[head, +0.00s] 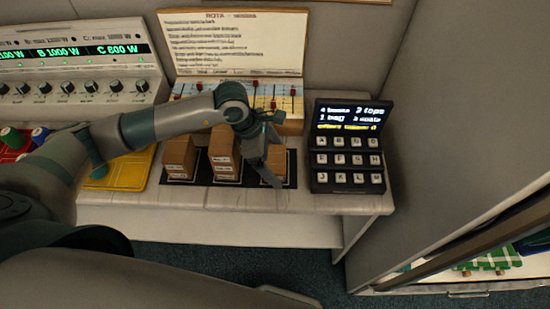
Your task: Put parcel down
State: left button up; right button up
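Several small brown parcels with white labels stand on dark mats on the counter. One parcel (180,157) stands at the left, and a taller stack or parcel (222,155) stands in the middle. A third parcel (276,161) is at the right, partly hidden by my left gripper (270,172). The gripper points down at this right parcel, its fingers overlapping it in the picture. The fingers show nearly edge-on, so I cannot tell whether they grip it. My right gripper is out of view.
A black keypad with a lit screen (349,147) stands right of the parcels. A panel of knobs (75,65) is at the back left, and an open box with a text lid (236,42) is behind the parcels. A yellow tray (128,172) lies left. The counter's front strip (215,198) is clear.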

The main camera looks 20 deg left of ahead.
pick_arm(q)
jog(key=shift+r, duration=0.1)
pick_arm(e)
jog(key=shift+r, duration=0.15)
pick_arm(q)
jog(key=shift+a+r, duration=0.2)
jog(key=shift+r, duration=0.25)
jog(key=b+v, duration=0.4)
jog(key=v, duration=0.7)
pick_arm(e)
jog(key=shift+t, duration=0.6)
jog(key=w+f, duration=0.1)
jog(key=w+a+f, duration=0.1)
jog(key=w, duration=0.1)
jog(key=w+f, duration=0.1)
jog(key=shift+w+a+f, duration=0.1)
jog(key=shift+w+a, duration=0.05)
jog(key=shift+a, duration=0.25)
pick_arm(q)
jog(key=shift+s, duration=0.1)
